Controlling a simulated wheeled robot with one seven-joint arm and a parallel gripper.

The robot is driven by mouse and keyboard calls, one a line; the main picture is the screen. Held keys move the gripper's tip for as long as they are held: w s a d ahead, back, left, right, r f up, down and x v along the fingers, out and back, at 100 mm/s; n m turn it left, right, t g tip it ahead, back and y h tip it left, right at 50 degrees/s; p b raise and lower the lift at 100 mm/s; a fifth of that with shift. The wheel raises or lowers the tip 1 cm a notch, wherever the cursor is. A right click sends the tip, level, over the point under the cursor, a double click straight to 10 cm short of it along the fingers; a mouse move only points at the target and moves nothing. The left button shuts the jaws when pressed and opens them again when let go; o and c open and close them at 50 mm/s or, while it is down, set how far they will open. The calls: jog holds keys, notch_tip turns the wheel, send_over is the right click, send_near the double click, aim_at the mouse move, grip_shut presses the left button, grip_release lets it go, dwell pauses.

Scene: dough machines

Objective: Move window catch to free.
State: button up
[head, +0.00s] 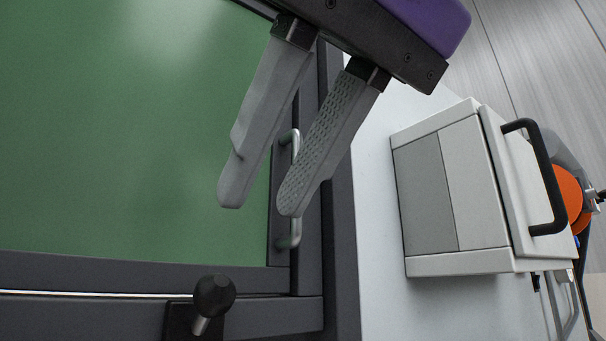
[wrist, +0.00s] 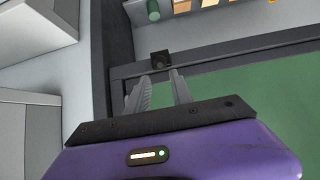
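The window catch (head: 213,296) is a black round knob on a short metal stem. It sits on a dark plate on the lower frame bar in the head view. In the wrist view the catch (wrist: 160,58) shows as a small dark block beyond my fingertips. My gripper (head: 258,208) is open and empty, with two grey textured fingers apart. It is above the catch in the head picture and not touching it. My gripper also shows in the wrist view (wrist: 160,77), with the catch roughly in line between its fingers.
A green window panel (head: 120,130) fills the left. A metal bar handle (head: 295,230) on the dark frame is partly behind my fingers. A white machine with a black handle (head: 545,180) stands at right on a pale surface. Small coloured items (wrist: 205,4) lie beyond the frame.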

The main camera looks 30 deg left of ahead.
aim_at(221, 280)
jog(key=shift+x, duration=3.95)
jog(key=shift+a, duration=0.1)
jog(key=shift+a+f, duration=0.15)
